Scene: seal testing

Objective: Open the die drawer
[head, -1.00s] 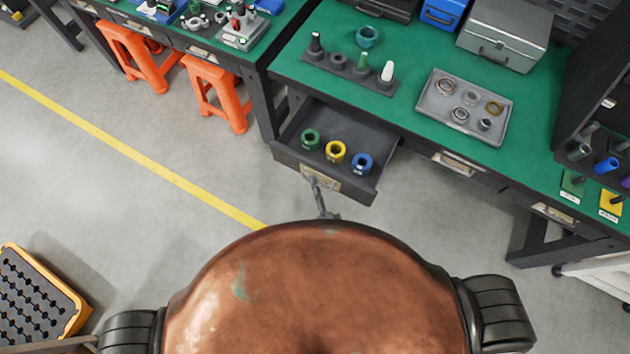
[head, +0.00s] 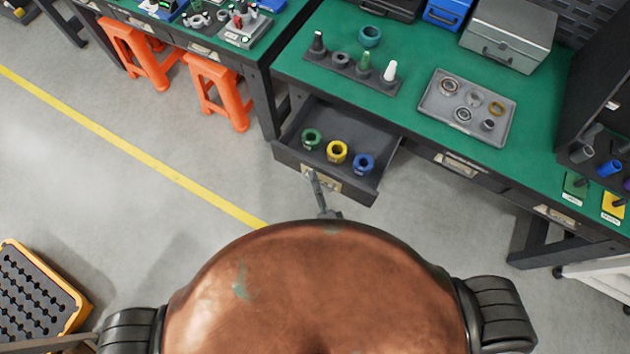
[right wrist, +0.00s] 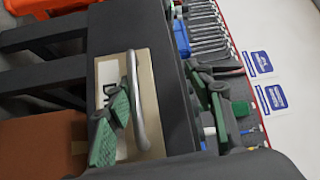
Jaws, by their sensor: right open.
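The die drawer (head: 350,188) stands pulled out from under the green-topped bench (head: 410,110) in the head view. Inside it are a green ring (head: 311,139), a yellow ring (head: 337,151) and a blue ring (head: 363,163). My right gripper (head: 312,176) is at the drawer front, by the label plate. In the right wrist view its fingers are open (right wrist: 165,103), with the metal handle (right wrist: 136,100) near the left finger, in front of a partly hidden label (right wrist: 110,85). Whether they touch is unclear. My left gripper is not in view.
A grey tray (head: 450,122) of rings and a rack (head: 350,72) of pegs sit on the bench. Orange stools (head: 215,90) stand to the left. The floor in front of the drawer is clear. A yellow-edged crate (head: 75,318) is at lower left.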

